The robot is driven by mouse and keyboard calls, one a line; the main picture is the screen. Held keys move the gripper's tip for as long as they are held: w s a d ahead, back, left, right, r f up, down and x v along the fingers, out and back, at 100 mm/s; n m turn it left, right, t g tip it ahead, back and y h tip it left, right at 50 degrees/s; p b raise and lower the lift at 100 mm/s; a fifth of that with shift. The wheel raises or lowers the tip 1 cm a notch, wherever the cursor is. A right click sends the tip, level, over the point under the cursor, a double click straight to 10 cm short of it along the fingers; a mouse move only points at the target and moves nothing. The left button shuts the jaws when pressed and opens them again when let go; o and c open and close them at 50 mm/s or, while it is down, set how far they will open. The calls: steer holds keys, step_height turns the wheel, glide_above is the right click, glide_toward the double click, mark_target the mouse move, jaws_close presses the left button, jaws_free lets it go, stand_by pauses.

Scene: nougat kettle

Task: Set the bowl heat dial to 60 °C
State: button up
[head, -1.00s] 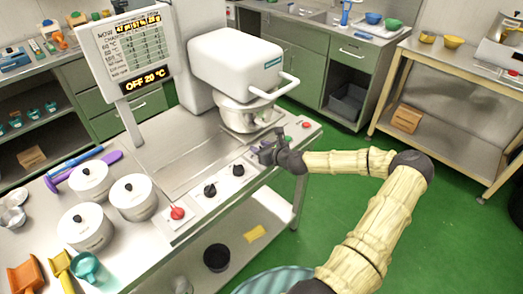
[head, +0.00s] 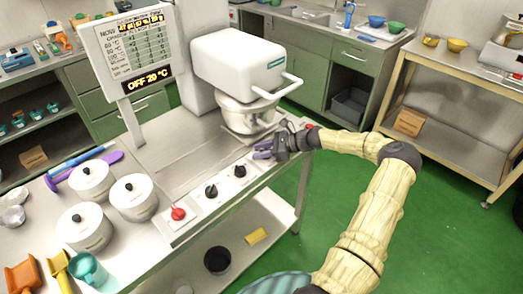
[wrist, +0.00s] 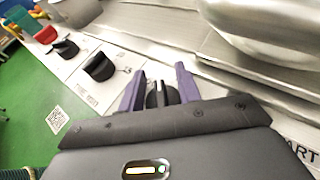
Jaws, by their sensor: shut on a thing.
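My gripper (wrist: 160,88) has its two purple fingers on either side of a black dial (wrist: 160,97) in the wrist view, shut on it. This dial is at the right end of the row of knobs on the front panel; its label and pointer setting are hidden or unreadable. In the head view my gripper (head: 268,151) covers it, in front of the steel bowl (head: 246,115). The display (head: 152,79) reads OFF 20 °C. The chart above it (head: 140,48) is only partly legible.
Along the panel to the left are two more black knobs (head: 240,170) and a red knob (head: 178,213). White lidded pots (head: 134,196) stand at the left. The mixer's handle (head: 280,90) juts out above the bowl. The green floor in front is open.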

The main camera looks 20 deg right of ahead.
steer(key=shift+s+a+f+n+g+y+b, duration=0.1)
steer(key=shift+n+g+y+b, duration=0.15)
steer(key=shift+n+g, duration=0.5)
steer(key=shift+s+d+f+n+g+y+b, duration=0.1)
steer(key=shift+s+n+g+y+b, duration=0.15)
steer(key=shift+n+g, duration=0.5)
steer(key=shift+a+f+n+g+y+b, duration=0.15)
steer(key=shift+n+g+y, duration=0.15)
steer(key=shift+n+g, duration=0.4)
steer(key=shift+s+r+g, duration=0.1)
steer(key=shift+g, duration=0.2)
steer(key=o, duration=0.9)
steer(key=shift+o, duration=0.2)
steer(key=shift+r, duration=0.1)
